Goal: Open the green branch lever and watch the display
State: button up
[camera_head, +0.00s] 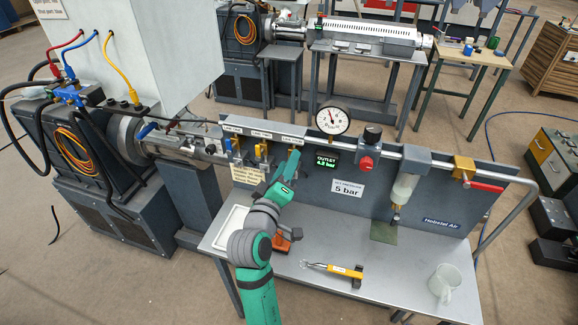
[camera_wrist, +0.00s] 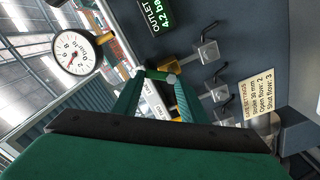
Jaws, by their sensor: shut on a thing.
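My gripper (camera_head: 284,180) is at the panel, at the rightmost of the three branch valves. It is shut on the green branch lever (camera_head: 293,160), mostly hidden by the fingers. In the wrist view my fingertips (camera_wrist: 158,76) meet around the lever's end. The black outlet display (camera_head: 326,161) is just right of the gripper and reads about 4.2 bar in green. It also shows in the wrist view (camera_wrist: 161,13), partly cut off. Left of the gripper, a yellow lever (camera_head: 262,151) sits on the neighbouring branch.
A round pressure gauge (camera_head: 332,117) stands above the panel. A "5 bar" label (camera_head: 346,189) is below the display. A red-handled valve (camera_head: 483,186) is at the right. A yellow-handled tool (camera_head: 335,269) and a white mug (camera_head: 444,282) are on the table (camera_head: 396,296).

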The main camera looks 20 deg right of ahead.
jog(key=n, duration=0.6)
jog(key=shift+w+a+f+n, duration=0.1)
jog(key=shift+w+a+n, duration=0.2)
jog(key=shift+a, duration=0.1)
dwell(0.3)
jog(key=o, duration=1)
jog(key=shift+o, duration=0.2)
jog(key=shift+s+a, duration=0.1)
jog(key=v, duration=1)
jog(key=shift+s+a, duration=0.2)
jog(key=shift+s, duration=0.05)
